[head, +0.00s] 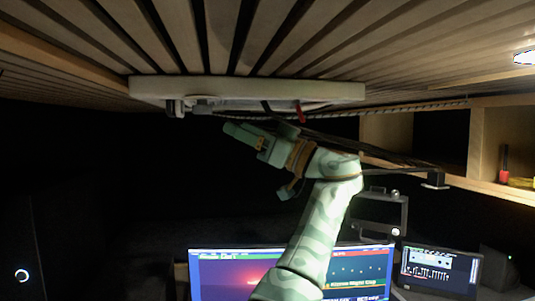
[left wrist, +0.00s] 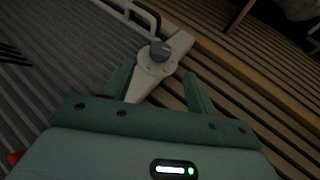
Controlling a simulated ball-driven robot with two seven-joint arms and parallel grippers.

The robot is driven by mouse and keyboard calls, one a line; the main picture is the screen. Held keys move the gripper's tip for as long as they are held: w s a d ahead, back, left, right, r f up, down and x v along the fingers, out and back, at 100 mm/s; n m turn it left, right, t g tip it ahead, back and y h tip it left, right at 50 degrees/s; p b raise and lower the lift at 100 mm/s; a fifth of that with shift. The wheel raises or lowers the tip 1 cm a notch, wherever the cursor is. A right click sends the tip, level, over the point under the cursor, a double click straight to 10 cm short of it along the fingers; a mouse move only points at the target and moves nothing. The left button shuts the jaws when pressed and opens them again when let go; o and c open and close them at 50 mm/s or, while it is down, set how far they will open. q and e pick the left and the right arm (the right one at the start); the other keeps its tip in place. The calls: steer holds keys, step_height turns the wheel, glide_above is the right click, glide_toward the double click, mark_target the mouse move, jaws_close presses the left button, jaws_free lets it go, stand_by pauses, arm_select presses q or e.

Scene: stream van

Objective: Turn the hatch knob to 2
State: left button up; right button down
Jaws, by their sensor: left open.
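The hatch is a pale frame (head: 245,91) on the slatted ceiling. In the left wrist view its grey hatch knob (left wrist: 160,52) sits on a round pale plate on the frame. Any numbers around the knob are too small and dark to read. In the head view, what looks like the knob (head: 204,103) shows small under the frame's left half. My left gripper (head: 243,135) is below the hatch, to the right of the knob. In the left wrist view its two fingers (left wrist: 158,76) are apart and empty, with the knob just beyond their tips. My right gripper is not in view.
A handle bar (left wrist: 138,12) is beside the knob. A red piece (head: 301,112) hangs at the hatch's right part. A wooden shelf (head: 485,185) and a black bracket (head: 435,180) are at the right. Screens (head: 225,265) stand below. The dark space left of the gripper looks free.

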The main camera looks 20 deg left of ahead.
arm_select(q)
steer(key=v, duration=0.5)
steer(key=shift+d, duration=0.2)
